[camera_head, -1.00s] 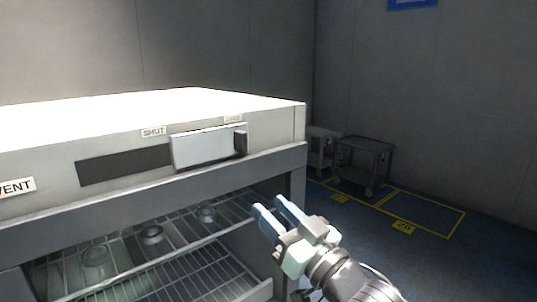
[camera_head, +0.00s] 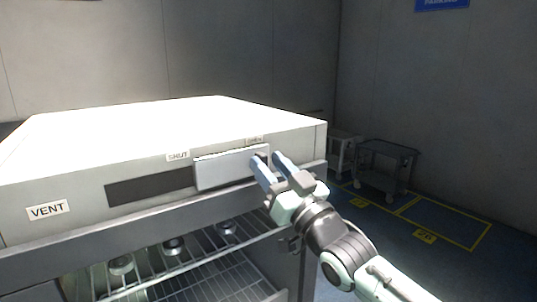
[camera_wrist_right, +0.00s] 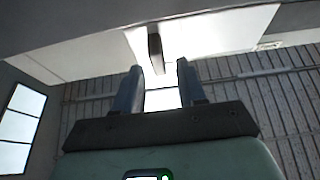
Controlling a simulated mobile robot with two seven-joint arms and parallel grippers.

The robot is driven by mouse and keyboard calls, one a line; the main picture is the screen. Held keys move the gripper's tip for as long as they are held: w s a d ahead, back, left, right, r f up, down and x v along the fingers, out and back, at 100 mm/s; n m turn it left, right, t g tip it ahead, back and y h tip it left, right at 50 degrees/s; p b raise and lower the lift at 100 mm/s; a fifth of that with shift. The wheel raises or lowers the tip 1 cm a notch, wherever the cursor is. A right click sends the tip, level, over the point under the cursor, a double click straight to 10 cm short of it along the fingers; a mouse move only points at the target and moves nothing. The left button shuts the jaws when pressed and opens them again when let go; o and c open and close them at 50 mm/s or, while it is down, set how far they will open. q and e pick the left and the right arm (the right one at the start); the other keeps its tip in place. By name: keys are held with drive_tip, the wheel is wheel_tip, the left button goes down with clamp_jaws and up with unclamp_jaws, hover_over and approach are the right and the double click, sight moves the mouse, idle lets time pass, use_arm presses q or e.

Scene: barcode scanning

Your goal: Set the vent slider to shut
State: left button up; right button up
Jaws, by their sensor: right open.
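The vent slider (camera_head: 225,169) is a light plate on the front panel of a grey cabinet. It sits at the right end of its dark slot (camera_head: 148,187), under the partly hidden right-hand label; the SHUT label (camera_head: 178,155) is above its left end. Its dark knob (camera_head: 262,158) is at the plate's right end. My right gripper (camera_head: 272,170) is open, with its blue fingers at the knob in the head view. In the right wrist view the knob (camera_wrist_right: 155,46) stands beyond the fingertips, roughly between them; contact is not clear. My left gripper is not in view.
The cabinet (camera_head: 75,235) has a VENT label (camera_head: 48,210) at left and an open lower bay with wire racks (camera_head: 215,282) holding several small round items. Carts (camera_head: 385,168) stand behind at right, near yellow floor markings. The floor to the right is clear.

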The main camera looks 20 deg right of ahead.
drive_tip(key=shift+w+a+r, duration=0.1)
drive_tip(key=shift+w+r, duration=0.05)
drive_tip(key=shift+w, duration=0.3)
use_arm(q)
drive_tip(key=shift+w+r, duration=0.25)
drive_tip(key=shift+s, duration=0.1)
use_arm(e)
drive_tip(key=shift+s, duration=0.1)
clamp_jaws()
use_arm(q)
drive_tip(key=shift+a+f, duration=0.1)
use_arm(e)
drive_tip(key=shift+a, duration=0.1)
